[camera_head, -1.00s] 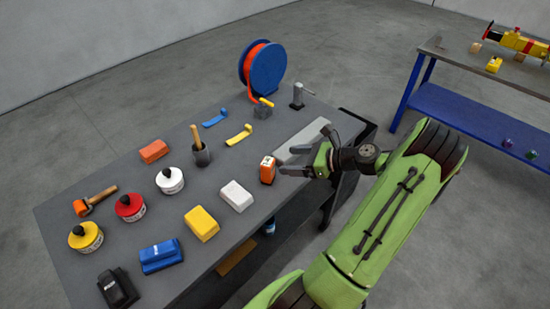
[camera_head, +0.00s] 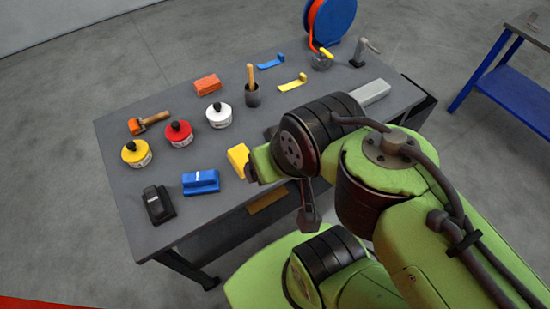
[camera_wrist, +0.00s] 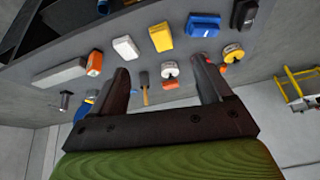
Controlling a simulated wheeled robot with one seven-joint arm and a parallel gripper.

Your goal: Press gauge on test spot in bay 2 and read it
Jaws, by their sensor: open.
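The orange gauge-like device with a pale face (camera_wrist: 94,63) stands on the workbench, left of my gripper in the wrist view. In the head view my arm hides it. My gripper (camera_wrist: 160,65) is open, with nothing between its two dark fingers. The bench and its tools appear beyond the fingers, upside down. In the head view my arm's own links largely cover the gripper. Neither bay 2 nor a test spot can be made out in these frames.
The dark workbench (camera_head: 110,170) holds yellow, red and white tins, a yellow block (camera_head: 238,158), a blue block (camera_head: 201,182), a black block (camera_head: 158,204) and a blue reel (camera_head: 335,20). A blue table (camera_head: 515,95) stands right. A yellow frame (camera_wrist: 300,88) stands on open floor.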

